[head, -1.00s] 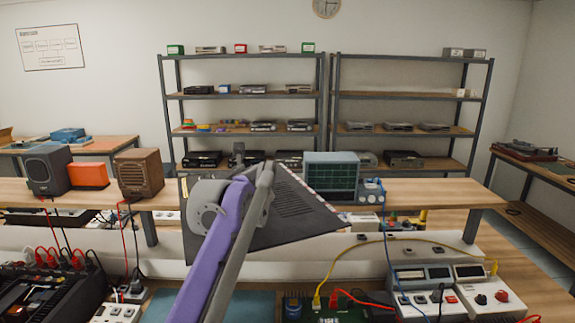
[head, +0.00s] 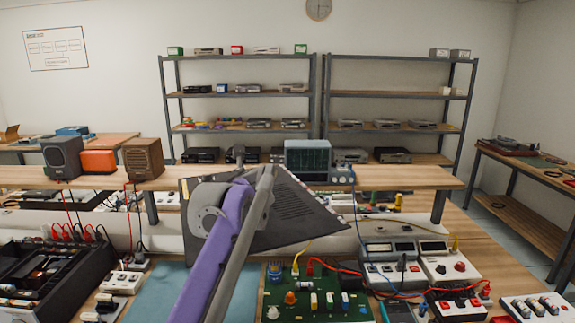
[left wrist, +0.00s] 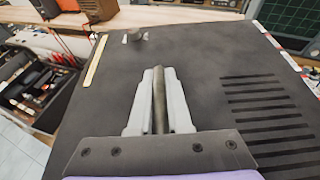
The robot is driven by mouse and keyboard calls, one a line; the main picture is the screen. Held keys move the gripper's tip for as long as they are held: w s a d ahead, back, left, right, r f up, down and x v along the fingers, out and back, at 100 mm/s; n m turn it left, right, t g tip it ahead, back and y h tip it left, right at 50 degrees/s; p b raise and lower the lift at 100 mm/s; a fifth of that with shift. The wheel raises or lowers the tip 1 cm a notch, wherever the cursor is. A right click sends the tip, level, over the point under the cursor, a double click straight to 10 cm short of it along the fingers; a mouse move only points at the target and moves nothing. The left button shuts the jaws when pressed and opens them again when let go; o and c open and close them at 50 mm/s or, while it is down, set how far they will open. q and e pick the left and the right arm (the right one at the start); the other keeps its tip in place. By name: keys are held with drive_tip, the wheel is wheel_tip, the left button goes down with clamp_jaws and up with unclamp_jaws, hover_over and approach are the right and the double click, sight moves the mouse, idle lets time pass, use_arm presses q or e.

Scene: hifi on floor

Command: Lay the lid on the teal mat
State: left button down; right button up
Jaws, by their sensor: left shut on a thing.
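The lid (head: 290,212) is a flat dark panel with vent slots, held tilted in front of me above the worktop. It fills much of the left wrist view (left wrist: 205,65), where a small knob (left wrist: 135,36) stands on it. My left gripper (left wrist: 160,100) is shut on a bar-like handle on the lid. The teal mat (head: 160,292) lies on the worktop below, partly covered by my arm. My right gripper is in neither view.
An open dark hifi chassis (head: 45,280) stands left of the mat, with a socket strip (head: 122,282) between. A green circuit board (head: 315,300) and meters (head: 390,250) with loose cables sit to the right. A raised shelf (head: 400,178) carries speakers and an oscilloscope (head: 307,160).

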use_arm(q)
wheel_tip(320, 180, down, 10)
drive_tip(key=w, duration=0.1)
drive_tip(key=s+a+f, duration=0.1)
drive_tip(key=s+f, duration=0.7)
drive_tip(key=f, duration=0.3)
drive_tip(key=s+a+f+m+h, duration=0.1)
drive_tip(key=s+a+f, duration=0.1)
drive_tip(key=s+f, duration=0.5)
wheel_tip(320, 180, down, 4)
drive_tip(key=shift+s+a+f, duration=0.2)
drive_tip(key=shift+s+a, duration=0.05)
drive_tip(key=shift+s, duration=0.1)
